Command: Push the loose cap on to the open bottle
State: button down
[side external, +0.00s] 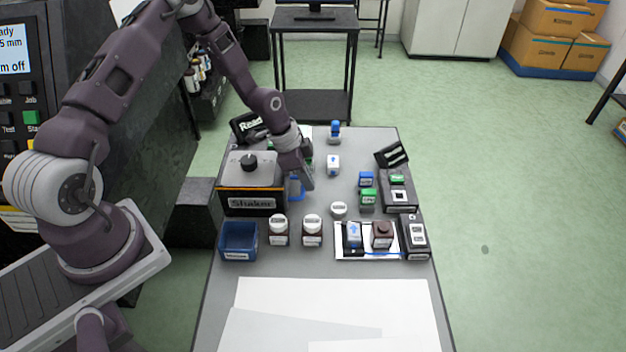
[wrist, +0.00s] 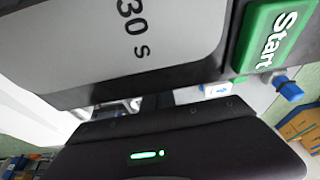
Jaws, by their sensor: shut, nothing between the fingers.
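A small white round piece, perhaps the loose cap (side external: 338,209), lies on the table in the side view. A dark brown squat bottle (side external: 382,235), perhaps the open one, stands on the white tray (side external: 372,256); its opening is too small to make out. My gripper (side external: 306,183) points down beside the right end of the shaker, shut and empty, behind and left of the white piece and apart from it. In the wrist view the dark gripper body fills the bottom, close to a grey panel reading "30 s" and a green Start button (wrist: 273,36). Neither cap nor brown bottle is identifiable there.
The shaker (side external: 252,180) stands at left, with a blue bin (side external: 239,241) and two white-capped bottles (side external: 279,230) (side external: 312,230) in front. A blue-arrow bottle (side external: 354,234) shares the tray. A dark device (side external: 414,236) borders it. White sheets (side external: 330,310) cover the front.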

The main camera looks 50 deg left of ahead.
jog(key=shift+s+a+f, duration=0.15)
jog(key=shift+s+a, duration=0.2)
jog(key=s+r+n+y, duration=0.15)
jog(key=s+r, duration=0.25)
jog(key=r, duration=0.8)
jog(key=s+r+n+y, duration=0.15)
jog(key=s+r, duration=0.25)
jog(key=r, duration=0.8)
jog(key=s+d+r+n+t, duration=0.1)
jog(key=s+d+r+n, duration=0.1)
jog(key=s, duration=0.4)
jog(key=s+d+r+n+t, duration=0.1)
jog(key=s+r+n, duration=0.1)
jog(key=s+r, duration=0.3)
jog(key=s+d+r+n, duration=0.1)
jog(key=s+d+r, duration=0.1)
jog(key=s, duration=0.7)
jog(key=shift+d+r+n+t, duration=0.35)
jog(key=shift+r+n+t, duration=0.05)
jog(key=shift+r, duration=0.3)
jog(key=shift+w, duration=0.1)
jog(key=c, duration=0.9)
grip_release()
